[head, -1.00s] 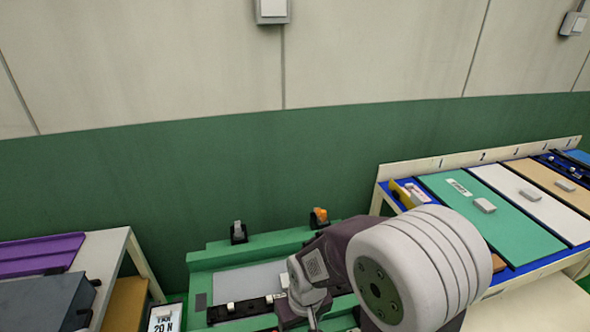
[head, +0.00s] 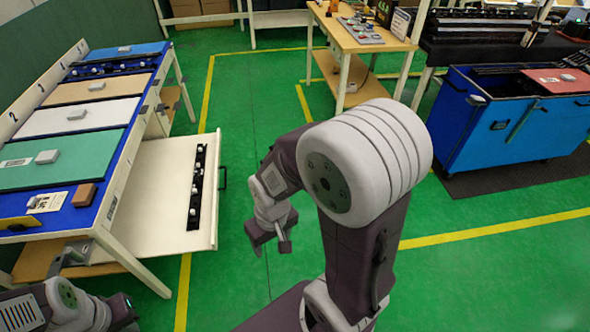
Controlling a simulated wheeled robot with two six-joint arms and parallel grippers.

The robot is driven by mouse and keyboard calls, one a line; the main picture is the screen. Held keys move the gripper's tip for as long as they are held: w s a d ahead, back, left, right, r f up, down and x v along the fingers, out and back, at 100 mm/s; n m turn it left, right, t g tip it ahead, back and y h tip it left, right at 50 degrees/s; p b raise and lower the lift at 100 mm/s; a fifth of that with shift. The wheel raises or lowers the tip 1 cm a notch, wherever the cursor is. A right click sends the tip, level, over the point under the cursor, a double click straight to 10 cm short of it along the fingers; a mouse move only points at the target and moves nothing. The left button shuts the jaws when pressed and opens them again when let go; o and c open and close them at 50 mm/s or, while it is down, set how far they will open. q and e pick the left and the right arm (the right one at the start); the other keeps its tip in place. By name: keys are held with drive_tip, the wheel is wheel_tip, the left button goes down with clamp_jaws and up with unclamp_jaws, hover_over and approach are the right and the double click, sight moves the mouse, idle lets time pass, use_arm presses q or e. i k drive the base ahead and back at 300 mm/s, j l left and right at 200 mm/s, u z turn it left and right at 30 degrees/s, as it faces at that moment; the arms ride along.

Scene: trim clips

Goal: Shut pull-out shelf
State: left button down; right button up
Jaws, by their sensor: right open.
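The pull-out shelf (head: 150,193) is a cream board that sticks out to the right from under the long table at the left. A black strip with white pieces lies along it. Its dark handle (head: 222,177) is on the outer right edge. My right gripper (head: 272,240) hangs open and empty over the green floor, to the right of the shelf's near corner. In the picture it is apart from the handle and the shelf.
The long table (head: 130,185) carries coloured boards with grey blocks. A blue cabinet (head: 520,130) stands at the right. A wooden workbench (head: 370,40) stands at the back. The green floor right of the shelf is clear, with yellow lines.

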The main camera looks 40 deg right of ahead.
sight(150, 218)
drive_tip(key=l+z, duration=0.2)
drive_tip(key=z, duration=0.2)
drive_tip(key=i+u, duration=0.1)
drive_tip(key=i, duration=1.4)
